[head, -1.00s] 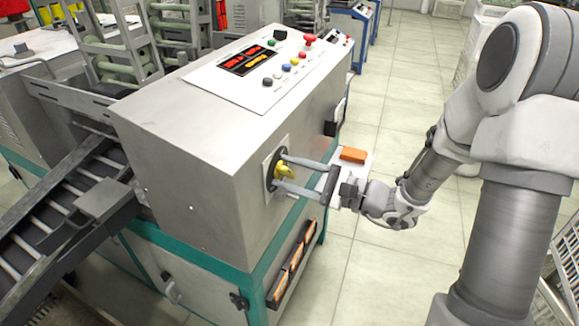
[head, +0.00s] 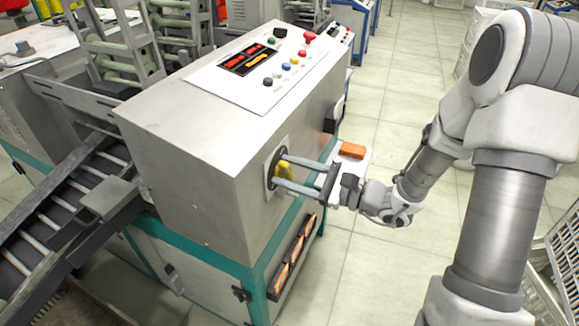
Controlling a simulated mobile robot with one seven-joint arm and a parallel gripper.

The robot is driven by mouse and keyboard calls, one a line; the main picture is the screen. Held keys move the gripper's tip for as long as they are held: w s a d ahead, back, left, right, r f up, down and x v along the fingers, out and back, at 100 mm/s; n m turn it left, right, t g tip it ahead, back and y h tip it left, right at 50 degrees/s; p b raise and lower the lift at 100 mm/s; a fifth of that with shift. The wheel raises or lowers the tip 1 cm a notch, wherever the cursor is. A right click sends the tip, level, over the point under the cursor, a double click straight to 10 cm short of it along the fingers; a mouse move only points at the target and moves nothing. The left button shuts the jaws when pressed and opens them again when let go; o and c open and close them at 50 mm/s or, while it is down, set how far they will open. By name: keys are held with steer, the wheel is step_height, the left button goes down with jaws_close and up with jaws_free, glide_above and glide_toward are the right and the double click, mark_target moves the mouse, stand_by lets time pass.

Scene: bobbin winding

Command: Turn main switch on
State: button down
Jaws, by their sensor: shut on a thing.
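The main switch (head: 284,170) is a yellow knob on a dark round plate, set on the side face of the grey machine cabinet (head: 190,150). My gripper (head: 282,171) reaches it from the right, its two long grey fingers on either side of the yellow knob. The fingers are shut on the knob. The fingers partly hide the knob, so its exact angle is hard to read.
A control panel (head: 258,68) with red displays and coloured buttons is on top of the cabinet. A dark roller conveyor (head: 60,215) stands at the left. The tiled floor (head: 400,100) to the right is open.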

steer(key=shift+m+p, duration=1)
jaws_free()
steer(key=v, duration=0.9)
steer(key=shift+p, duration=0.3)
steer(key=shift+r, duration=0.1)
